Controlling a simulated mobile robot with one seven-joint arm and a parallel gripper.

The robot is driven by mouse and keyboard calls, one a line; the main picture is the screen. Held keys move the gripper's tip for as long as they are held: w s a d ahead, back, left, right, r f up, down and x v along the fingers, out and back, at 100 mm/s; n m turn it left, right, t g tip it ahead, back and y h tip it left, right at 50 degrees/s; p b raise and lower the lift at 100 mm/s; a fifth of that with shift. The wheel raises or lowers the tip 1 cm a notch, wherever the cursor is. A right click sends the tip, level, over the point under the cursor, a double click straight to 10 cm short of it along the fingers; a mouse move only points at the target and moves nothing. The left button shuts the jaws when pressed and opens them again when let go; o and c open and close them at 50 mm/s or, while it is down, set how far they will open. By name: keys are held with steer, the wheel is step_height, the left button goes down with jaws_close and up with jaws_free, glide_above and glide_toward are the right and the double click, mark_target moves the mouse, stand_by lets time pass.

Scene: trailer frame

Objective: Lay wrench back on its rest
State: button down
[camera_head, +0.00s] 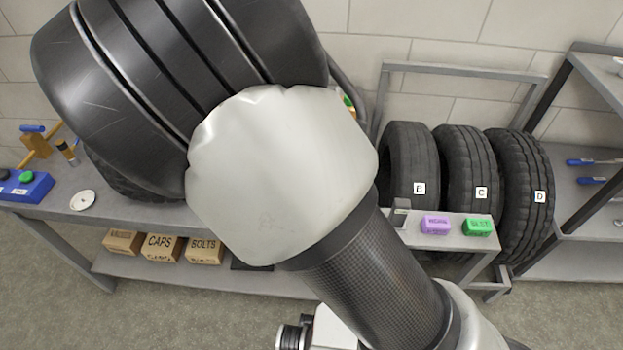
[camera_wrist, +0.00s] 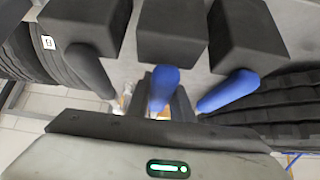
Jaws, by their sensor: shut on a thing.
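In the wrist view a blue handle (camera_wrist: 163,86) stands between my gripper's dark fingers (camera_wrist: 160,106), and my gripper is shut on it. I take this handle to be the wrench's; its head is not visible. A second blue handle (camera_wrist: 229,91) slants close by on the right. Dark blocks stand just beyond the handles, one at the left (camera_wrist: 85,22), one in the middle (camera_wrist: 172,30) and one at the right (camera_wrist: 238,35). I cannot tell which is the wrench's rest, or whether the wrench touches it. In the head view my arm hides the gripper.
Upright tyres B (camera_head: 408,160), C (camera_head: 468,170) and D (camera_head: 522,178) stand in a rack. A small ledge holds a purple block (camera_head: 435,225) and a green block (camera_head: 478,227). Blue-handled tools (camera_head: 592,181) lie on the right shelf. Labelled boxes (camera_head: 161,248) sit under the left bench (camera_head: 130,208).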

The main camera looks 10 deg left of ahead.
steer(key=shift+f, duration=0.2)
stand_by(0.6)
steer(key=c, duration=1.5)
jaws_free()
steer(key=shift+s+f, duration=0.1)
steer(key=shift+p+v, duration=8.7)
steer(key=shift+p, duration=0.15)
